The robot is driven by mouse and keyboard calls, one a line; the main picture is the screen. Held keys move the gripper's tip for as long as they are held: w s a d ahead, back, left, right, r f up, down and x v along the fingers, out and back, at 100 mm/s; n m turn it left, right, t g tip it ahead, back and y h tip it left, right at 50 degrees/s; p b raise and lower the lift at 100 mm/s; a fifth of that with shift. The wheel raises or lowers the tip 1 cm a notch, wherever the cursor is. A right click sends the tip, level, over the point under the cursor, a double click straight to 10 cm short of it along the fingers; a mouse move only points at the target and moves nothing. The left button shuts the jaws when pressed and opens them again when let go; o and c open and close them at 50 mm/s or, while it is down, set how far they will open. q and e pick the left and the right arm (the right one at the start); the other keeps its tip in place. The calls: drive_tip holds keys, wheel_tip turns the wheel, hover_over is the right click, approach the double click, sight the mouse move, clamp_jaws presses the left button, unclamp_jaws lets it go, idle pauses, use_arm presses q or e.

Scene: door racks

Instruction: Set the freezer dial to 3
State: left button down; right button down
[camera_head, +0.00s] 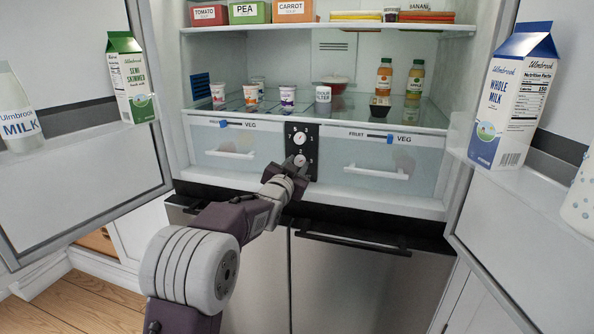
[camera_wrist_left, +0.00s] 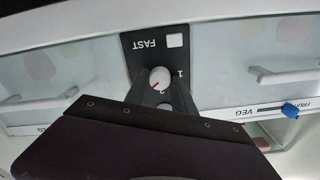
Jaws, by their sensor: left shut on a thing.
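A black control panel (camera_head: 301,149) sits between the two drawers at the bottom of the fridge, with an upper white dial (camera_head: 300,138) and a lower white dial (camera_head: 300,160). My left gripper (camera_head: 289,168) reaches up to the lower dial and is shut on it. In the left wrist view the panel appears upside down, with "FAST" beside a white square. My left gripper's dark fingers (camera_wrist_left: 160,86) partly cover the panel, so other numbers are hidden. My right gripper is not in view.
Clear drawers flank the panel, with a left handle (camera_head: 229,153) and a right handle (camera_head: 376,172). The open doors hold a semi-skimmed carton (camera_head: 131,78) and a whole milk carton (camera_head: 513,95). Pots and bottles stand on the glass shelf above.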

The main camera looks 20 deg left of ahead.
use_arm(q)
drive_tip(key=m+b, duration=0.2)
drive_tip(key=m, duration=0.2)
drive_tip(key=shift+f, duration=0.2)
drive_tip(key=shift+r+m+b, duration=0.1)
drive_tip(key=shift+m+b, duration=0.75)
drive_tip(key=shift+m, duration=0.75)
drive_tip(key=c, duration=1.1)
unclamp_jaws()
drive_tip(key=shift+o, duration=0.2)
drive_tip(key=shift+r, duration=0.1)
drive_tip(key=s, duration=0.9)
drive_tip(key=shift+a+p, duration=0.15)
drive_tip(key=shift+p, duration=0.15)
